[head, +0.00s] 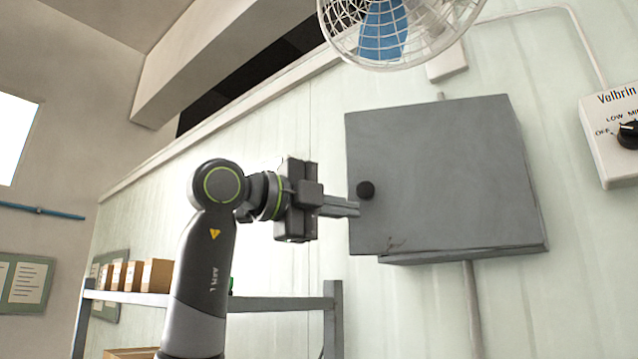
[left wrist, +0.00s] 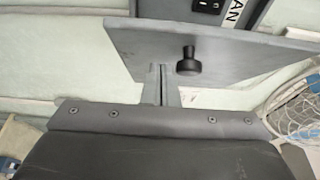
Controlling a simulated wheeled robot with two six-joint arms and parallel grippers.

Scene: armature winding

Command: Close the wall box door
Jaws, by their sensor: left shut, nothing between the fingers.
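The grey wall box (head: 470,257) is fixed to the pale wall. Its flat grey door (head: 440,170) stands ajar, with its left edge out from the box body. A round black knob (head: 366,190) is near that edge and also shows in the left wrist view (left wrist: 187,62). There, the door (left wrist: 230,50) leaves part of the inside in sight, with a black switch and a "FAN" label (left wrist: 235,12). My left gripper (head: 357,209) is shut and empty, its fingertips at the door's left edge just below the knob. I cannot tell whether they touch the door. My right gripper is out of view.
A caged fan (head: 400,30) hangs above the box. A white dial control (head: 612,140) is on the wall at right. A conduit (head: 472,300) runs down below the box. A shelf (head: 270,303) with several cartons stands at lower left.

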